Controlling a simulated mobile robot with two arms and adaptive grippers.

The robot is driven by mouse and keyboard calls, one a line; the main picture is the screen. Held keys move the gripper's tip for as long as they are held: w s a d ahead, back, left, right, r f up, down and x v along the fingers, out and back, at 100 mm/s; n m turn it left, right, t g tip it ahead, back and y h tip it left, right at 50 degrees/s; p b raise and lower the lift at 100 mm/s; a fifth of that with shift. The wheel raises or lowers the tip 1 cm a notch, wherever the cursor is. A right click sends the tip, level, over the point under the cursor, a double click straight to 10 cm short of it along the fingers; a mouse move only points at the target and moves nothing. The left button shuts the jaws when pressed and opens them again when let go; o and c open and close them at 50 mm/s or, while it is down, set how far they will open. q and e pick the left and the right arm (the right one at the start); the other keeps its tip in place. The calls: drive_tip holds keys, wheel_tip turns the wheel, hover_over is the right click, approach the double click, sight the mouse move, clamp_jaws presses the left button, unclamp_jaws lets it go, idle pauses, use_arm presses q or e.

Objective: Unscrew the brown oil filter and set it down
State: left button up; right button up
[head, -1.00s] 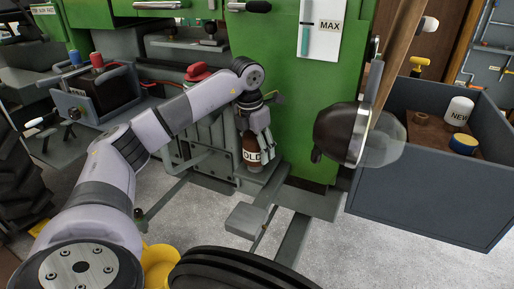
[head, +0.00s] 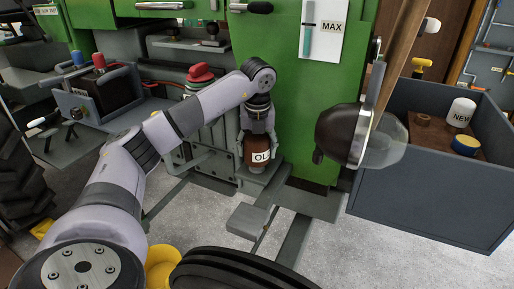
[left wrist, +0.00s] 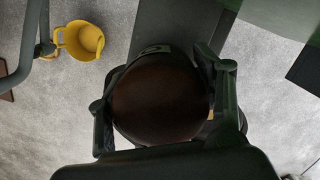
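The brown oil filter (head: 258,151) has a white label, of which "OL" shows in the head view, low on the tractor's side. My left gripper (head: 257,143) comes down on it from above, with a finger on each side, and looks shut on it. In the left wrist view the filter's round brown end (left wrist: 160,100) fills the space between the fingers of my left gripper (left wrist: 163,105). The filter is just above a grey bracket (head: 262,184); I cannot tell whether they touch. My right gripper is not in view.
A grey bin (head: 430,205) at right holds a white "NEW" filter (head: 460,112) and a blue-yellow can (head: 465,145). A round headlamp (head: 342,132) juts out between the filter and bin. A yellow bucket (left wrist: 82,40) stands on the floor. Grey tractor bars lie below the filter.

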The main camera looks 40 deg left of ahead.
use_arm(q)
drive_tip(key=shift+o, duration=0.5)
drive_tip(key=m, duration=0.3)
drive_tip(key=m+h, duration=0.1)
drive_tip(key=m, duration=0.2)
drive_tip(key=shift+d+t, duration=0.1)
drive_tip(key=shift+t, duration=0.2)
drive_tip(key=m, duration=0.6)
drive_tip(key=shift+w+d+h, duration=0.1)
drive_tip(key=shift+d+h, duration=0.05)
drive_tip(key=shift+h, duration=0.25)
drive_tip(key=c, duration=0.6)
drive_tip(key=n+y, duration=0.1)
drive_tip(key=n, duration=0.5)
drive_tip(key=shift+n, duration=0.3)
drive_tip(key=shift+c, duration=0.3)
drive_tip(key=n, duration=0.5)
drive_tip(key=shift+a+y, duration=0.25)
drive_tip(key=shift+y, duration=0.15)
drive_tip(key=o, duration=0.7)
drive_tip(key=shift+c, duration=0.2)
